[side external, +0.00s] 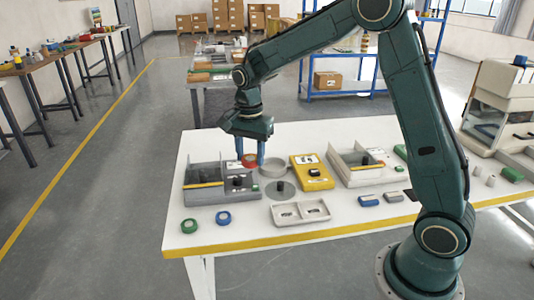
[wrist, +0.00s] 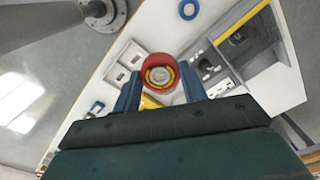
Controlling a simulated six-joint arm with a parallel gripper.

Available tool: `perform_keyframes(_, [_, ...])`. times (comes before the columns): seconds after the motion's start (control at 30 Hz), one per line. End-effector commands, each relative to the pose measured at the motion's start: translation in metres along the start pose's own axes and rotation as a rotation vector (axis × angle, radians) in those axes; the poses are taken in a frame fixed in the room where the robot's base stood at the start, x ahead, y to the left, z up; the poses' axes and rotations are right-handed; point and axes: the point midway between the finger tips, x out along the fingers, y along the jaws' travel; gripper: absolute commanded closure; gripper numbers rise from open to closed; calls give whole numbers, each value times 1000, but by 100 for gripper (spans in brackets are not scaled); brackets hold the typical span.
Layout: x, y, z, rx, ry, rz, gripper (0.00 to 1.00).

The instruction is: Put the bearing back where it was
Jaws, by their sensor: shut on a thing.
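My gripper (side external: 250,161) is shut on a red ring-shaped part, seemingly the bearing (side external: 249,159). The blue fingers hold it at its sides, above the back of the white table. In the wrist view, the red bearing (wrist: 145,75) sits between the blue fingertips, with a grey and yellow round area inside its rim. I cannot tell whether that area is part of it or lies beneath. A green ring (side external: 189,226) and a blue ring (side external: 223,218) lie at the table's front left.
A grey machine box (side external: 207,194) stands left of centre, a similar one (side external: 360,174) right. Between them are a round grey dish (side external: 272,168), a flat grey disc (side external: 280,192), a yellow device (side external: 311,178) and a two-slot tray (side external: 300,213). The table's front strip is mostly clear.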

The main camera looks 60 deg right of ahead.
Motion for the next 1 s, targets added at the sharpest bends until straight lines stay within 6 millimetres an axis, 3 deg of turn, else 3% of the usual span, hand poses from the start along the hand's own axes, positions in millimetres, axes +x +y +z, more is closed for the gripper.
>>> perform_keyframes(0.27, [26,1,0,0,-1,5,82])
perform_keyframes(0.8, [128,1,0,0,-2,6,82])
perform_keyframes(1.0, [152,0,0,0,-1,3,82])
